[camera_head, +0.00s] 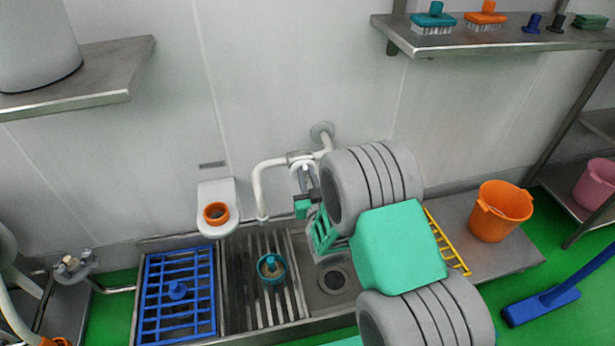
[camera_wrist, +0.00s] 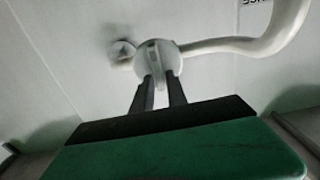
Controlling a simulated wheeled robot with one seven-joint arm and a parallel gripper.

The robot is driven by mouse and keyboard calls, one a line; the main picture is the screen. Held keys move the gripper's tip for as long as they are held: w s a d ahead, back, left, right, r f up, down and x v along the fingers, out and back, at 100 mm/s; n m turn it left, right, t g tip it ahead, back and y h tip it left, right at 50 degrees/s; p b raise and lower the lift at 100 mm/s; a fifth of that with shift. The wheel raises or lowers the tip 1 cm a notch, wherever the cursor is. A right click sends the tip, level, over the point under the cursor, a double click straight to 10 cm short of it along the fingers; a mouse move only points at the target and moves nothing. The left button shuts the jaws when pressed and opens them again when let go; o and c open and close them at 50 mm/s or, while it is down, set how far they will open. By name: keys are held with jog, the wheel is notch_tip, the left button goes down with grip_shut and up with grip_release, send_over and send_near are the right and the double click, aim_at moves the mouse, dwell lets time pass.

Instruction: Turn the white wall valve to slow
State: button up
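The white wall valve (camera_head: 299,157) sits on a white pipe that comes out of the wall and bends down over the sink. In the wrist view the round valve body (camera_wrist: 157,58) has a narrow lever pointing down towards me. My gripper (camera_head: 307,183) is just below and in front of the valve. In the wrist view its two dark fingers (camera_wrist: 160,82) stand apart, one on each side of the lever's lower end. A gap shows between them, and I cannot make out contact with the lever. My arm hides part of the pipe's right side in the head view.
Below is a steel sink with a blue rack (camera_head: 150,295), a slatted grate (camera_head: 238,310) and a teal round item (camera_head: 271,268). A white wall holder (camera_head: 217,190) with an orange ring is left of the spout. An orange bucket (camera_head: 500,211) stands right.

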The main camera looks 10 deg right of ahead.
grip_shut()
jog(key=shift+a+n+b, duration=0.1)
jog(key=shift+n+b, duration=0.2)
jog(key=shift+n, duration=0.1)
jog(key=shift+a+f+n+b, duration=0.1)
jog(key=shift+n+b, duration=0.4)
jog(key=shift+n, duration=0.4)
jog(key=shift+a+n+b, duration=0.25)
jog(key=shift+n+b, duration=0.15)
jog(key=shift+n, duration=1.1)
jog(key=shift+o, duration=1.9)
grip_release()
jog(key=shift+s, duration=0.1)
